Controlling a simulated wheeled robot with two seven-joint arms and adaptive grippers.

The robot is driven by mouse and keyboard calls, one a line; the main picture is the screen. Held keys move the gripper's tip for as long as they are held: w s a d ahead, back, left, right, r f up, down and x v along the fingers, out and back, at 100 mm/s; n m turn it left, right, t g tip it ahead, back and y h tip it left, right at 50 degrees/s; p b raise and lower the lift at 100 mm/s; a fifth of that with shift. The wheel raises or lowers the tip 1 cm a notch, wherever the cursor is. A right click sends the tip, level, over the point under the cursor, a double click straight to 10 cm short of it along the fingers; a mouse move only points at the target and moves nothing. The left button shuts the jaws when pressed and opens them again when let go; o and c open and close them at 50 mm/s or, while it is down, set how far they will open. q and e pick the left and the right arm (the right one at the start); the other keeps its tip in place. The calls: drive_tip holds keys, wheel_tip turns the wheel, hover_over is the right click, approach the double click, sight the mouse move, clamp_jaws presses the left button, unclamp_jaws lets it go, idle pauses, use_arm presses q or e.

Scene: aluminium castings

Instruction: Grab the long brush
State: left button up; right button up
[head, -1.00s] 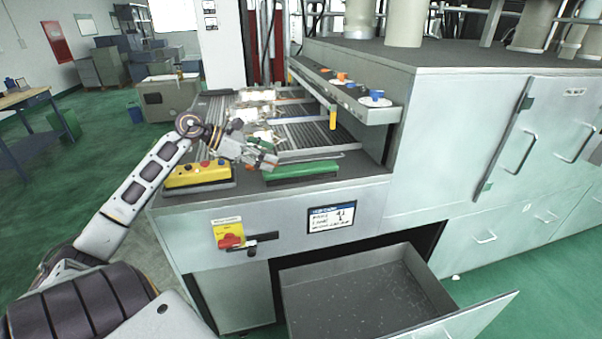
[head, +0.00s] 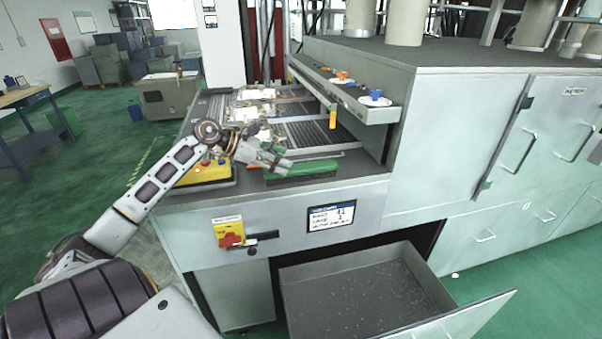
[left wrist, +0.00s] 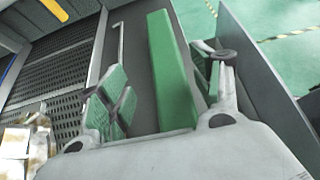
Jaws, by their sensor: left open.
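The long brush appears to be the long green bar (head: 312,168) lying on the dark front ledge of the machine; its bristles cannot be made out. My left gripper (head: 283,161) is at the bar's left part in the head view. In the left wrist view the green bar (left wrist: 168,55) runs between the two spread fingers of my left gripper (left wrist: 168,92), with gaps on both sides. The gripper is open, and the bar's near end is hidden behind the gripper body. My right gripper is not in view.
A yellow button box (head: 203,176) sits on the ledge left of the bar. Behind lies a slatted conveyor (head: 310,133) with metal castings (head: 252,112). A raised shelf (head: 385,115) with small cups stands to the right. An open drawer (head: 350,290) juts out below.

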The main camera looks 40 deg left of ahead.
sight(301, 166)
use_arm(q)
drive_tip(key=shift+w+d+f, duration=0.2)
drive_tip(key=shift+w+d, duration=0.2)
drive_tip(key=shift+d, duration=0.15)
drive_tip(key=shift+w+d+f+p, duration=0.25)
drive_tip(key=shift+w+d+p, duration=0.1)
drive_tip(key=shift+d+p, duration=0.15)
drive_tip(key=shift+x, duration=1.1)
drive_tip(key=shift+w+f, duration=0.1)
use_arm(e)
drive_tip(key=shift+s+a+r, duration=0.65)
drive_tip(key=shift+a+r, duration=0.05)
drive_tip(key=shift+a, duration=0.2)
use_arm(q)
drive_tip(key=shift+d, duration=0.1)
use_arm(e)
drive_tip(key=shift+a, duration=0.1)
use_arm(q)
drive_tip(key=c, duration=1.2)
drive_tip(key=shift+o, duration=0.2)
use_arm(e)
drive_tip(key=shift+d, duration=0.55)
